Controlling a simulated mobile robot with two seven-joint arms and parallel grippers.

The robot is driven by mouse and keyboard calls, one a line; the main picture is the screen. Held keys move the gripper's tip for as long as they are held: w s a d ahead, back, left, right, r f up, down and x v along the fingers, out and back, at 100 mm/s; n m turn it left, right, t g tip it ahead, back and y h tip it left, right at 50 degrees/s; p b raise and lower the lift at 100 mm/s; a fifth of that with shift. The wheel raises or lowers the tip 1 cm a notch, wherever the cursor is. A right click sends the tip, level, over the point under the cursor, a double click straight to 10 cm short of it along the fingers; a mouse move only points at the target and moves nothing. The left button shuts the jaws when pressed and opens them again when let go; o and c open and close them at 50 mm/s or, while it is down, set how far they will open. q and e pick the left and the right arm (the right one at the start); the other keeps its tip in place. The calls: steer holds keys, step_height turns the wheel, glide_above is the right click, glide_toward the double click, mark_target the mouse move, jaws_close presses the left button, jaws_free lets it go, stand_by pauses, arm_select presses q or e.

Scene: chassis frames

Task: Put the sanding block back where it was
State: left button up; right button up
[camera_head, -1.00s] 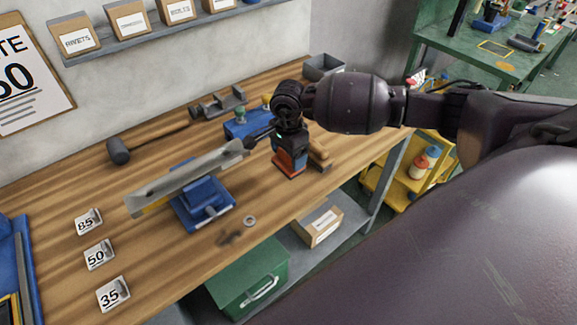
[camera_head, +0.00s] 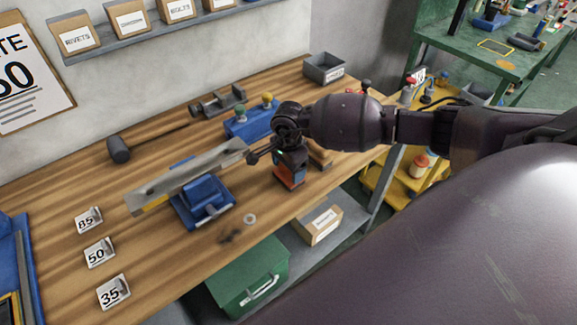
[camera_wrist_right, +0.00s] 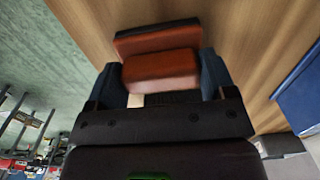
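The sanding block (camera_head: 289,177) has an orange-red body and a dark base. It is at the table's front right in the head view, below my right gripper (camera_head: 288,160). In the right wrist view the block (camera_wrist_right: 162,70) sits between the two fingers of my right gripper (camera_wrist_right: 165,82), which appear shut on its sides. I cannot tell whether its base touches the table. My left gripper is not in view.
A blue vise (camera_head: 203,204) holding a long metal rail (camera_head: 185,174) stands left of the block. A blue holder with knobs (camera_head: 248,124) is behind. The table's front edge is near.

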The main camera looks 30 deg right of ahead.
steer(key=o, duration=0.4)
